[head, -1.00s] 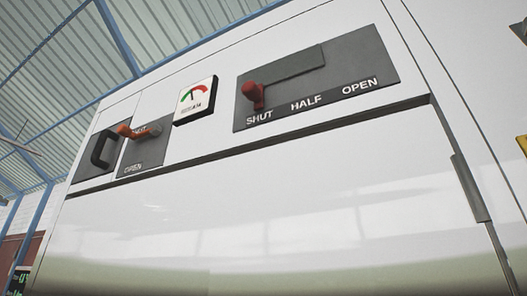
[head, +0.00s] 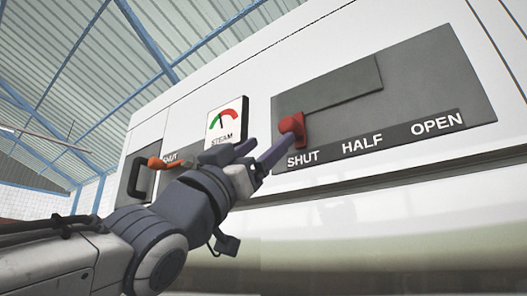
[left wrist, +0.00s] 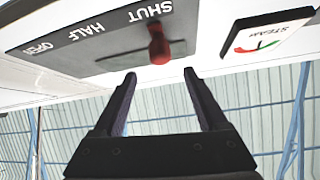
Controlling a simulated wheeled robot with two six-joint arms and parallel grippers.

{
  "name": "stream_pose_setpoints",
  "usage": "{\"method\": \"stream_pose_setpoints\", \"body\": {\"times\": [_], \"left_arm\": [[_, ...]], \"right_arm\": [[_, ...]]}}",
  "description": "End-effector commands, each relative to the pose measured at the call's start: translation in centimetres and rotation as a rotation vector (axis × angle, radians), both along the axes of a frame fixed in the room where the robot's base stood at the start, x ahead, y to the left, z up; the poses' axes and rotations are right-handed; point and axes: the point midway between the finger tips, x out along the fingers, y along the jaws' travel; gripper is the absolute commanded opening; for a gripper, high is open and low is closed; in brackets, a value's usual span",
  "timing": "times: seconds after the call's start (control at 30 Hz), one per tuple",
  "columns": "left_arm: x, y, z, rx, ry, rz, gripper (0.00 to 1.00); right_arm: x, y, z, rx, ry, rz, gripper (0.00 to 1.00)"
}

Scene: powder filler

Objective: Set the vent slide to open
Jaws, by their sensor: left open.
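The vent slide is a red knob (head: 292,126) on a dark grey plate (head: 440,80), at the left end of its slot above the word SHUT. The words HALF and OPEN follow to the right. My left gripper (head: 262,150) is open and empty, just left of and below the knob in the head view, one finger overlapping its edge. In the left wrist view the picture is upside down; the red knob (left wrist: 159,46) stands beyond the two open fingertips (left wrist: 160,76), roughly between them. I cannot tell whether a finger touches it. My right gripper is not in view.
A steam gauge (head: 227,122) sits left of the plate. Further left are an orange lever (head: 160,162) and a black handle (head: 141,178). A ledge runs below the plate. The panel face right of the knob is clear.

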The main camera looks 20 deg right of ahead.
Motion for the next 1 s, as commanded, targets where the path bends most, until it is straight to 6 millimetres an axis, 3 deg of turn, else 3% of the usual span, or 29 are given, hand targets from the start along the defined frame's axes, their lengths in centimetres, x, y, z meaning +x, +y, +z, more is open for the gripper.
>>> {"method": "stream_pose_setpoints", "body": {"times": [0.3, 0.5, 1.0], "left_arm": [[2.1, -3.4, 4.3, 0.003, 0.004, -0.001, 0.75], [3.2, -5.0, 6.0, 0.003, 0.006, 0.001, 0.75], [3.8, -5.9, 6.6, 0.002, 0.005, 0.001, 0.75]], "right_arm": [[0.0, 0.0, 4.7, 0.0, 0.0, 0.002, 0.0], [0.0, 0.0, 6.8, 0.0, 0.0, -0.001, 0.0], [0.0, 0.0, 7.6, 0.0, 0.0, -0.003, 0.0]]}}
